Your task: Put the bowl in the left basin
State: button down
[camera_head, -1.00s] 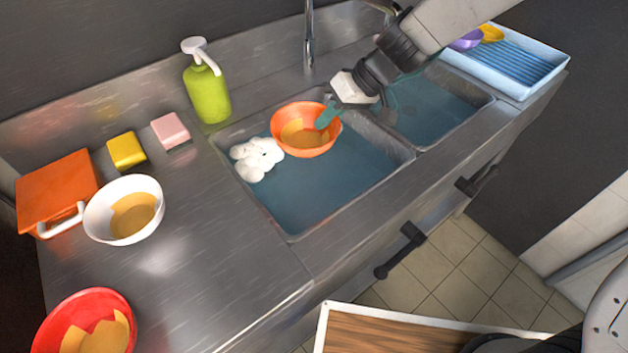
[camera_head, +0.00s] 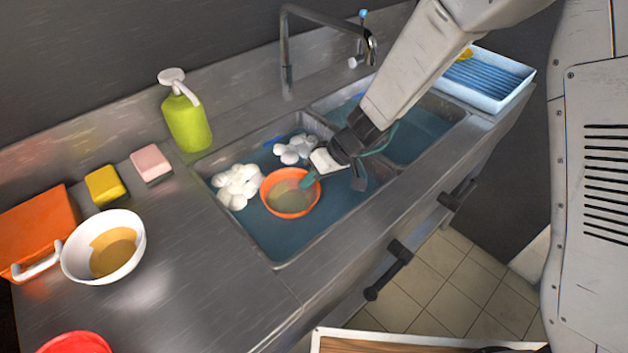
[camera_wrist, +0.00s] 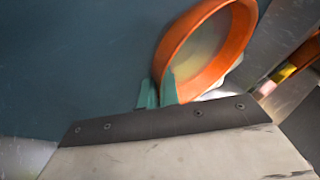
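The orange bowl (camera_head: 290,199) is inside the left basin (camera_head: 335,222), low in the water near the left foam. Its inside looks murky grey-green. My gripper (camera_head: 308,180) is at the bowl's right rim, its teal fingertips pinching the rim. In the wrist view the teal fingers (camera_wrist: 157,92) sit one on each side of the rim of the tilted-looking orange bowl (camera_wrist: 222,72). The bowl's underside is hidden, so I cannot tell whether it rests on the basin floor.
White foam floats at the left (camera_head: 237,185) and back (camera_head: 294,150) of the basin. A white bowl (camera_head: 76,262), red bowl (camera_head: 72,344), sponges (camera_head: 105,186), orange box (camera_head: 35,228) and green soap bottle (camera_head: 187,122) stand left. The right basin (camera_head: 410,130) and blue rack (camera_head: 490,78) are right.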

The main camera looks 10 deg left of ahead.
jog(key=shift+f, duration=0.55)
jog(key=c, duration=1.6)
grip_release()
jog(key=shift+r, duration=0.2)
jog(key=v, duration=1.2)
jog(key=shift+r, duration=0.5)
